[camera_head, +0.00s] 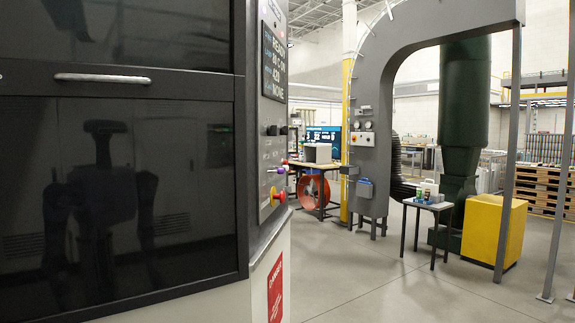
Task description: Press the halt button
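A large printing machine with a dark glass door fills the left of the view. Its narrow right side carries a control panel (270,150), seen at a steep angle. A large red button with a yellow base (279,197) sticks out low on this panel. Neither of my grippers is in view; only a dim reflection of my body shows in the glass.
A black screen with text (273,65) is above the buttons. A silver door handle (102,78) crosses the machine's front. Open grey floor (370,285) lies right of the machine. Farther off stand a small table (427,204), a yellow bin (494,232) and a grey arch (372,150).

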